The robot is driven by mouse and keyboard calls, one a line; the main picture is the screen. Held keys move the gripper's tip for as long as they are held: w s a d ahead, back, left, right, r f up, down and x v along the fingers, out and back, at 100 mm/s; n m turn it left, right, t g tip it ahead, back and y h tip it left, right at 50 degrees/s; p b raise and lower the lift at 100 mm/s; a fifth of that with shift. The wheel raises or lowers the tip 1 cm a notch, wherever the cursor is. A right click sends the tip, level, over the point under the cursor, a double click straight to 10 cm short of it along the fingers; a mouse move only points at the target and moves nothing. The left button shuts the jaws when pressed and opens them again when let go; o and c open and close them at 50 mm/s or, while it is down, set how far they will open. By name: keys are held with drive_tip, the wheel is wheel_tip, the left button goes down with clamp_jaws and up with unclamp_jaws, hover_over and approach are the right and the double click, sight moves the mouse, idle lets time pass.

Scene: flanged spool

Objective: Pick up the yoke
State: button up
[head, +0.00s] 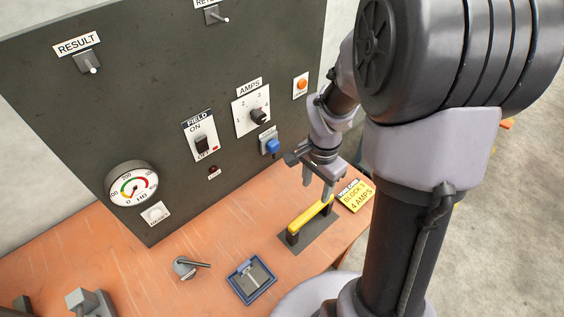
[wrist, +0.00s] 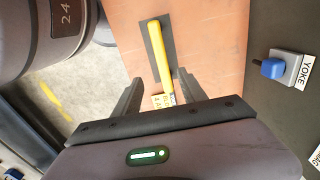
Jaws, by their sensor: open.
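A yellow bar on dark end legs (head: 309,216), which looks like the yoke, stands on a dark plate (head: 318,235) on the orange bench. In the wrist view the yellow bar (wrist: 157,55) runs lengthwise, its near end between my finger lines. My gripper (head: 317,190) is open and empty, fingers pointing down, above the bar's right end in the head view. In the wrist view the fingers (wrist: 160,78) are spread to either side of the bar. I cannot tell the exact height gap. A blue part beside a YOKE label (wrist: 272,69) is on the panel.
The dark panel (head: 180,95) with gauge and switches rises behind the bench. A yellow note (head: 356,195) reading "BLOCK 3, 4 AMPS" lies right of the bar. A blue-rimmed tray (head: 234,282) and a small metal part (head: 184,267) lie to the left.

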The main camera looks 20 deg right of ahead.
sight(314, 211)
drive_tip(key=f+b, duration=0.2)
drive_tip(key=f, duration=0.4)
drive_tip(key=f+b, duration=0.2)
drive_tip(key=f, duration=0.3)
drive_tip(key=shift+d+f+b, duration=0.2)
drive_tip(key=shift+f+b, duration=0.1)
drive_tip(key=shift+f, duration=0.1)
drive_tip(key=f+b, duration=0.2)
drive_tip(key=f, duration=0.3)
drive_tip(key=shift+w+a+b, duration=0.1)
drive_tip(key=shift+w+b, duration=0.2)
drive_tip(key=shift+b, duration=0.1)
drive_tip(key=shift+r, duration=0.15)
drive_tip(key=shift+c, duration=0.2)
clamp_jaws()
